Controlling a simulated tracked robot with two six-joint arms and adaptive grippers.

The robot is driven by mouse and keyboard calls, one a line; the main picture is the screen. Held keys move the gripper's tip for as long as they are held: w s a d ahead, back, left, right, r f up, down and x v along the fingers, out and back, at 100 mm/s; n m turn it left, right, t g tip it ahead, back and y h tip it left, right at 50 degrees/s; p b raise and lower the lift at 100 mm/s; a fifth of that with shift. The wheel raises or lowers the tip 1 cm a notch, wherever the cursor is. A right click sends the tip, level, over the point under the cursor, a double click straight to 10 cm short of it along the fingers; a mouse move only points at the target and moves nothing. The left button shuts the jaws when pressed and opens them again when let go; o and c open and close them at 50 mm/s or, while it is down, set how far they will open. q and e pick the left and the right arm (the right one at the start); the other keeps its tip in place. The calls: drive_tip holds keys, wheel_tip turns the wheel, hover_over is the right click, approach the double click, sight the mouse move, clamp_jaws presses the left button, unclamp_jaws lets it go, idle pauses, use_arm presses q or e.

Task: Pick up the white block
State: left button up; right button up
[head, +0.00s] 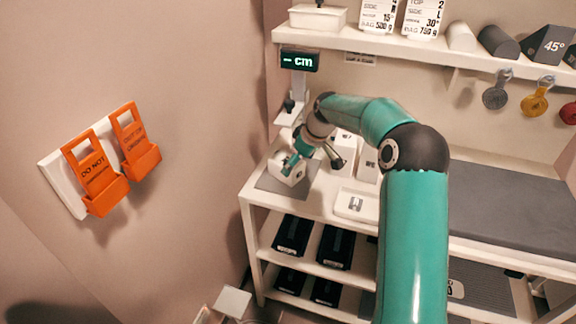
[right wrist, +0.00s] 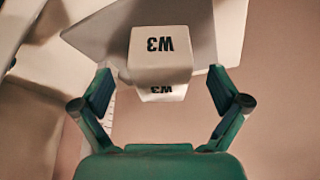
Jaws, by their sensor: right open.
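A white block marked W3 (right wrist: 160,45) is in the upper middle of the right wrist view, with its lettering upside down. In the head view a white block (head: 284,174) sits on the grey mat at the left end of the bench, partly hidden by my right gripper (head: 296,163). In the right wrist view my right gripper (right wrist: 161,92) is open and empty. Its two fingers stand left and right of the block's line, with the block mostly beyond the fingertips. I see no contact. My left gripper is not in view.
More white blocks (head: 368,168) stand right of the gripper, near a white tray (head: 357,204). A display reading cm (head: 299,60) stands behind. A shelf (head: 400,43) runs above the bench. Orange holders (head: 106,190) hang on the left wall.

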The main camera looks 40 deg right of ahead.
drive_tip(key=w, duration=0.3)
drive_tip(key=shift+a+p, duration=0.2)
drive_tip(key=shift+p, duration=0.15)
drive_tip(key=shift+x, duration=1.5)
drive_tip(key=shift+s, duration=0.15)
drive_tip(key=shift+c, duration=0.3)
drive_tip(key=c, duration=1.6)
drive_tip(key=shift+r, duration=0.25)
drive_tip(key=shift+c, duration=0.2)
